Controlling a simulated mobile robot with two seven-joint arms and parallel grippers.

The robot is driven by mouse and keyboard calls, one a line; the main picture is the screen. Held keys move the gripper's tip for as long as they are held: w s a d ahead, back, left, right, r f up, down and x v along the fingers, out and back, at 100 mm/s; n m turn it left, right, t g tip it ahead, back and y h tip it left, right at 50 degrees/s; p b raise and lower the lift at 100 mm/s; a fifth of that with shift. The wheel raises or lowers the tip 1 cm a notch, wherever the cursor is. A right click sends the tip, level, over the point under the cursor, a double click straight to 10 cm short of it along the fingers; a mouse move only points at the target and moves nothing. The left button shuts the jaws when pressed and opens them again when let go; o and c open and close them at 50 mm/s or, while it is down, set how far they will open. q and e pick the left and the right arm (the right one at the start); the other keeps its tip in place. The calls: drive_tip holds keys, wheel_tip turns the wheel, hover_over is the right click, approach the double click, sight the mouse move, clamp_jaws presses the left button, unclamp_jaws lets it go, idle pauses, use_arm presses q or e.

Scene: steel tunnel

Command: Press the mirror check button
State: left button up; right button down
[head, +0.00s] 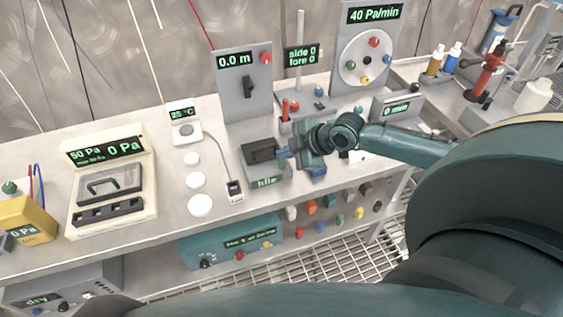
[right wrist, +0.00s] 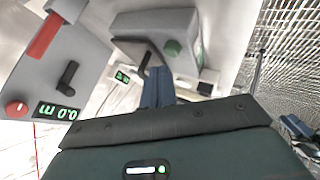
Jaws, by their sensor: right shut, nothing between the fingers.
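A grey box (head: 262,172) with a dark top and a green "Idle" display stands near the bench's front edge in the head view. In the right wrist view a grey box (right wrist: 155,25) carries a round green button (right wrist: 172,47) on its near face. I read no label naming the mirror check button. My right gripper (head: 284,155) is shut and empty, its fingertips close to the right side of the "Idle" box. In the right wrist view its blue fingers (right wrist: 157,80) point toward the box, just below the green button. Contact cannot be told. My left gripper is not visible.
Behind stands a grey "0.0 m" panel (head: 245,85) with a black handle and red knob. Left are a small probe (head: 235,191) on a cable and white discs (head: 196,181). A "0 mm" box (head: 396,108) stands right. A teal unit (head: 228,245) sits below the bench.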

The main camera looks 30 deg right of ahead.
drive_tip(key=shift+f, duration=0.15)
idle(0.6)
drive_tip(key=shift+f, duration=0.3)
drive_tip(key=shift+f+b, duration=0.4)
idle(0.5)
idle(0.4)
drive_tip(key=shift+r+p, duration=0.85)
drive_tip(key=shift+p, duration=0.05)
